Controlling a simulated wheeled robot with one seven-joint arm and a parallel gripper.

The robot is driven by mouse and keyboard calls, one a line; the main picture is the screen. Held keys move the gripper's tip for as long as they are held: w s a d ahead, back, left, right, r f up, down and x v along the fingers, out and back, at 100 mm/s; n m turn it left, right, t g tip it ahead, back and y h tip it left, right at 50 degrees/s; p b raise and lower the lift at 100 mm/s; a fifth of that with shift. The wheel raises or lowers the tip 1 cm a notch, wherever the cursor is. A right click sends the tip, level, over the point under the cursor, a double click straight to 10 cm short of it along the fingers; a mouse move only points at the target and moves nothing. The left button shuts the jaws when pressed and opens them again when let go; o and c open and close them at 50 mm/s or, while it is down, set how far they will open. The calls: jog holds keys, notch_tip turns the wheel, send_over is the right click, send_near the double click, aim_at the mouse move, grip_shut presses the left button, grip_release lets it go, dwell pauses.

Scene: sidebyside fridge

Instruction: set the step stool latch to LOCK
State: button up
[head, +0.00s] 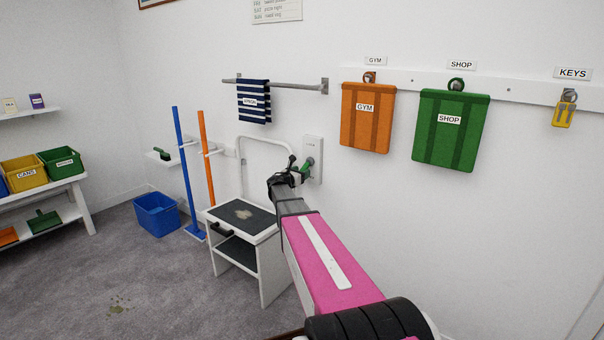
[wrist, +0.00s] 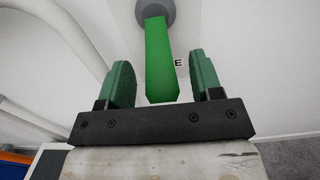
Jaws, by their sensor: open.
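A white plate (head: 317,145) is on the wall behind the step stool (head: 262,235), with a green lever (wrist: 161,55) on a grey round pivot (wrist: 155,10). In the wrist view the lever lies between the two green fingers of my gripper (wrist: 160,66), with a gap on each side. My gripper (head: 303,170) is open around the lever at the plate in the head view. Only a letter "E" of a label shows behind the lever; the rest is hidden, and the lever's setting cannot be read.
The stool has a white frame, dark treads and a pale patch on top. Blue and orange poles (head: 206,165) and a blue bin (head: 157,213) stand to its left. A striped cloth (head: 254,101) hangs above. Orange (head: 367,125) and green bags (head: 450,128) hang at right.

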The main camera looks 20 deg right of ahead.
jog(key=shift+w+d, duration=0.25)
jog(key=shift+d, duration=0.15)
grip_shut()
